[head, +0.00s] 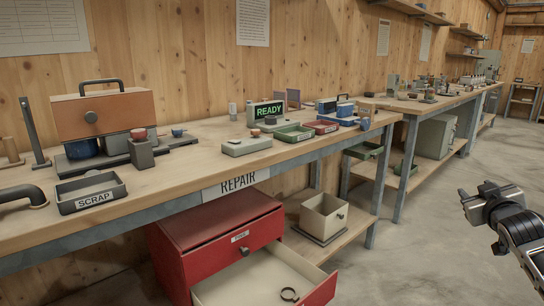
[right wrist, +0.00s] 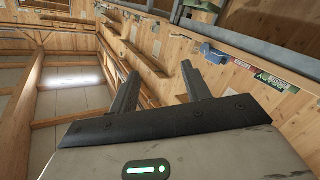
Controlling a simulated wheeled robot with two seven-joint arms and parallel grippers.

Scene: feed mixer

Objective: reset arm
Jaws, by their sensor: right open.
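My right gripper (head: 480,201) is at the right side of the head view, over the open floor and well apart from the benches. In the right wrist view its two fingers (right wrist: 157,90) stand apart with nothing between them. My right arm comes in from the lower right. My left gripper is not in view.
A long wooden bench (head: 200,150) marked REPAIR carries a SCRAP tray (head: 91,193), an orange-brown machine (head: 103,113) and a READY display (head: 265,111). Below, a red cabinet (head: 215,228) has its lower drawer (head: 262,284) pulled out, with a dark ring (head: 289,295) inside. Floor (head: 425,250) at right is clear.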

